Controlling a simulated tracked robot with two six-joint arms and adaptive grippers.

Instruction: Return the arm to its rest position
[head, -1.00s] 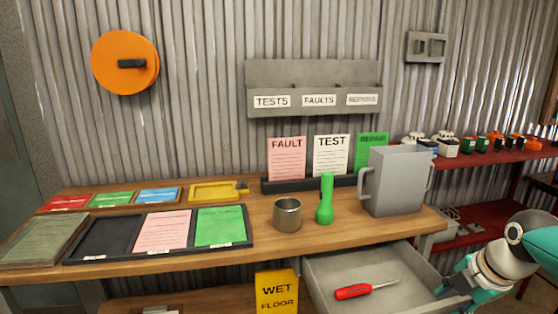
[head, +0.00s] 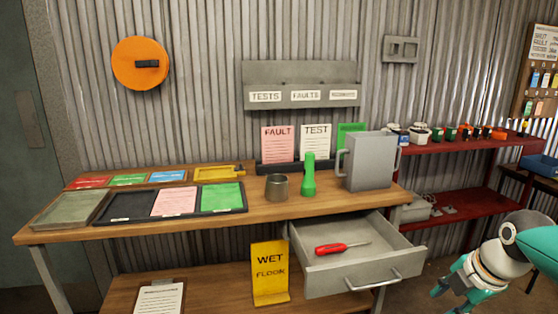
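My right arm comes in at the lower right, teal with a white and dark joint. Its gripper (head: 458,289) hangs low, to the right of the open drawer (head: 350,276) and apart from it in the picture. The fingers are small and partly cut off by the bottom edge, so I cannot tell whether they are open or shut. My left arm and gripper are not in view. A red screwdriver (head: 343,247) lies in the open drawer.
The wooden bench (head: 270,215) holds a metal cup (head: 277,188), green torch (head: 308,176), grey jug (head: 372,161) and card trays. A yellow wet-floor sign (head: 270,273) stands on the lower shelf. A red shelf unit (head: 470,145) stands at the right.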

